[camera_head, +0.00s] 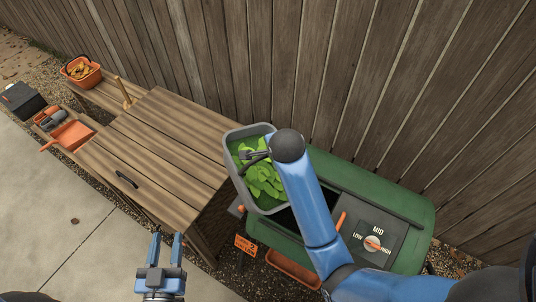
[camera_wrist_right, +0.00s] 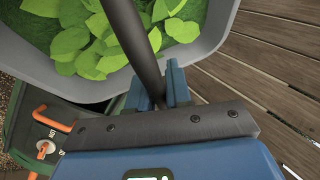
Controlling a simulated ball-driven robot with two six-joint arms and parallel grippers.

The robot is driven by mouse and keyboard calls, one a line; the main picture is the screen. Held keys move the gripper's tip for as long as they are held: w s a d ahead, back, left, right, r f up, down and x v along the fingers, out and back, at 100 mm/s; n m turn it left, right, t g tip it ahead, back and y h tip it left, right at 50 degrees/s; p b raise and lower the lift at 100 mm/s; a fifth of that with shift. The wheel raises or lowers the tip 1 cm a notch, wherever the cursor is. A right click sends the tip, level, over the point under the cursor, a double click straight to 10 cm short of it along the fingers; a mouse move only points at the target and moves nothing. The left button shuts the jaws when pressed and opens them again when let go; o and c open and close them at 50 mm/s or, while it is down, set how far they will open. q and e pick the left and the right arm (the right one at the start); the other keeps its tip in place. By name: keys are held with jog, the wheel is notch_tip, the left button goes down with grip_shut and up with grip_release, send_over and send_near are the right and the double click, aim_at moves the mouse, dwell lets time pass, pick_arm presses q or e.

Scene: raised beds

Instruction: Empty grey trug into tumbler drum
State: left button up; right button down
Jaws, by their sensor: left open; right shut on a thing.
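The grey trug (camera_head: 233,135) is full of green leaves (camera_head: 262,180) and hangs over the left end of the green tumbler drum (camera_head: 405,205), roughly upright. Its grey wall (camera_wrist_right: 215,55) and leaves (camera_wrist_right: 95,45) also fill the top of the right wrist view. My right gripper (camera_wrist_right: 158,92) is shut on the trug's dark bar handle (camera_wrist_right: 135,40). In the head view, my blue arm partly hides the trug and the drum. The drum's dark opening (camera_head: 289,219) shows beside the trug. My left gripper (camera_head: 167,248) is open and empty, low and left of the drum.
A wooden bench (camera_head: 155,150) stands left of the trug, with the fence (camera_head: 340,70) behind. An orange tub (camera_head: 82,71) sits on a bench at far left. Paving (camera_head: 75,225) at lower left is mostly clear.

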jog(key=shift+s+d+r+m+t+y, duration=0.15)
jog(key=shift+d+r+t+y, duration=0.05)
jog(key=shift+d+r+y, duration=0.35)
jog(key=shift+s+d+r+m+t+y, duration=0.15)
jog(key=shift+d+r+t+y, duration=0.05)
jog(key=shift+d+r+y, duration=0.3)
jog(key=s+d+f+m+t+y+b, duration=0.1)
jog(key=d+f+t+y+b, duration=0.1)
jog(key=d+b, duration=0.3)
jog(key=s+d+f+m+t+y+b, duration=0.1)
jog(key=s+d+m+y+b, duration=0.1)
jog(key=d+y+b, duration=0.2)
jog(key=shift+s+d+f+t+y+b, duration=0.35)
jog(key=shift+d+y, duration=0.3)
jog(key=shift+d, duration=0.5)
